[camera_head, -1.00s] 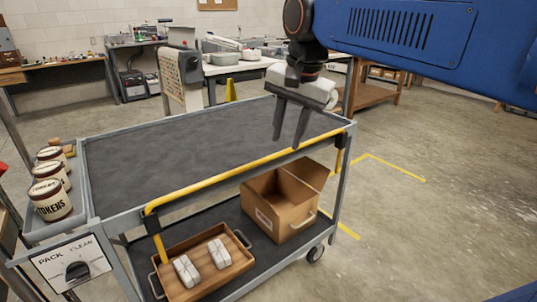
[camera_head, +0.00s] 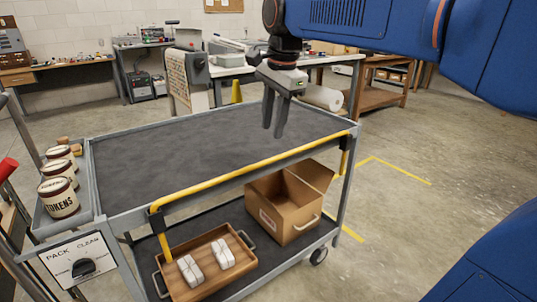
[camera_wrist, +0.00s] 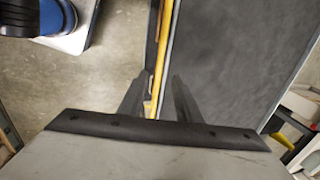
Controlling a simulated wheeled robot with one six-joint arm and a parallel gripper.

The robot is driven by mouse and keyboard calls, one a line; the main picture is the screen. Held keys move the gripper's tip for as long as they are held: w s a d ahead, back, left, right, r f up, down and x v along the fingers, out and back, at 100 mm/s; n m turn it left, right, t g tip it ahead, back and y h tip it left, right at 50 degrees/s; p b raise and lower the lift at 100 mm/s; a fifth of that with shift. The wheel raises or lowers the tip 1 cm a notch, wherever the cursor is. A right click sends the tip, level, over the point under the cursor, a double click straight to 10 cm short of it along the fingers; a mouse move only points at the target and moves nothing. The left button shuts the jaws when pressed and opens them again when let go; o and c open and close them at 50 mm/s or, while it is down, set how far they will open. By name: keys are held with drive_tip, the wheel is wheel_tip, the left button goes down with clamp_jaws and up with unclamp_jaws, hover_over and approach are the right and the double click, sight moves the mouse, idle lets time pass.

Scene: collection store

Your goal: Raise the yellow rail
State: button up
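The yellow rail (camera_head: 255,166) runs along the near long side of the grey cart, close to the height of its top deck. Its bent ends go down through black brackets at the cart's near-side posts. My gripper (camera_head: 273,130) points down above the dark deck, on the far side of the rail in the head view, with a gap between its fingers. It holds nothing. In the wrist view the rail (camera_wrist: 163,50) runs lengthwise between the two open fingers (camera_wrist: 159,82); I cannot tell the distance, but no contact shows.
The cart's top deck (camera_head: 190,150) is bare. Jars (camera_head: 60,198) stand in a side tray by a PACK/CLEAN dial (camera_head: 83,267). An open cardboard box (camera_head: 288,208) and a wooden tray (camera_head: 180,290) with two white bundles sit on the lower shelf. Floor right of the cart is clear.

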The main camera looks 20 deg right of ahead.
sight(268, 161)
drive_tip(key=f, duration=0.3)
drive_tip(key=w+f, duration=0.1)
drive_tip(key=f, duration=0.2)
drive_tip(key=w+f, duration=0.1)
drive_tip(key=f, duration=0.3)
drive_tip(key=shift+a, duration=0.3)
clamp_jaws()
